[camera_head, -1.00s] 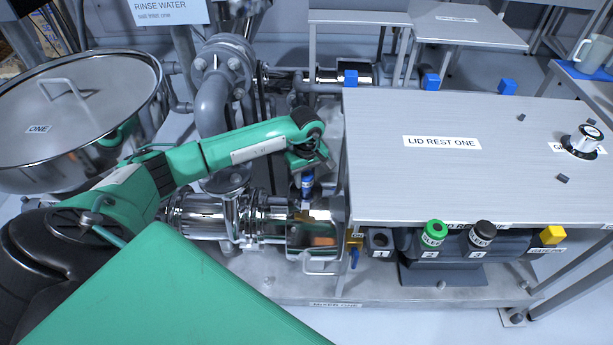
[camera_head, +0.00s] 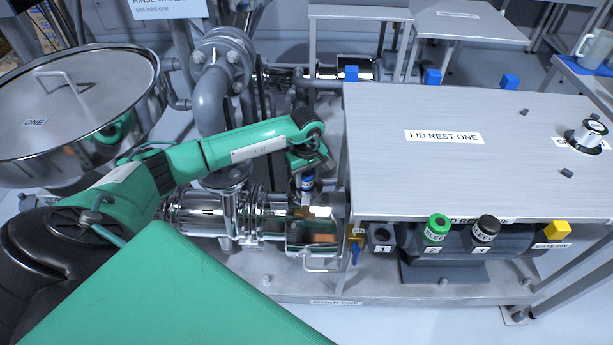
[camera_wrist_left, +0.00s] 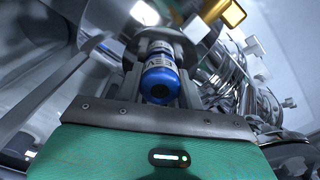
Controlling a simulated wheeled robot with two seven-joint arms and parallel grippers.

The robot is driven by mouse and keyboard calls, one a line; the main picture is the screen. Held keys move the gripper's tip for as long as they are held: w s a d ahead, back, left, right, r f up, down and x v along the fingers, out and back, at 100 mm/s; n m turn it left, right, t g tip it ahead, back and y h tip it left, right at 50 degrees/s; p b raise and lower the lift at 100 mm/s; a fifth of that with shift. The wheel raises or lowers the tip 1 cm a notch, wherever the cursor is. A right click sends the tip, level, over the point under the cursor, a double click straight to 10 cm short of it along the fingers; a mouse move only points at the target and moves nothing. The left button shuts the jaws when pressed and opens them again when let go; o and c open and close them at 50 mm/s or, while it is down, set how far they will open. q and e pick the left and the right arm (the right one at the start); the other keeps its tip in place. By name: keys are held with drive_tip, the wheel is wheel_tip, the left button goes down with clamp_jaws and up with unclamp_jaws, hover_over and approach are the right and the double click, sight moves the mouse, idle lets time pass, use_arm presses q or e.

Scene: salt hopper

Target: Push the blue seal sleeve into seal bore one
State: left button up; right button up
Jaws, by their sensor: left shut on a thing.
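The blue seal sleeve (camera_head: 307,184) hangs below my left gripper (camera_head: 307,172), over the shiny pump housing at centre. In the left wrist view the blue sleeve (camera_wrist_left: 160,82), with a white lettered band, is upright between the two fingers of my left gripper (camera_wrist_left: 158,88), which is shut on it. Its far end meets a round metal collar (camera_wrist_left: 165,42). I cannot tell how deep it sits there. No label for seal bore one is readable, and the bore mouth is hidden by the sleeve and gripper. My right gripper is not in view.
A rack under the lid rest table (camera_head: 540,150) has an empty place marked 1 (camera_head: 381,238), a green sleeve (camera_head: 437,228) and a black sleeve (camera_head: 485,230). The table's left edge is close to my left gripper. A lidded round hopper (camera_head: 70,100) stands left.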

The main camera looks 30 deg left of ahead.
sight(306, 174)
use_arm(q)
drive_tip(key=shift+f, duration=0.3)
drive_tip(key=o, duration=1.8)
drive_tip(key=shift+r, duration=0.1)
drive_tip(key=shift+r+p, duration=1.55)
drive_tip(key=shift+r, duration=1.4)
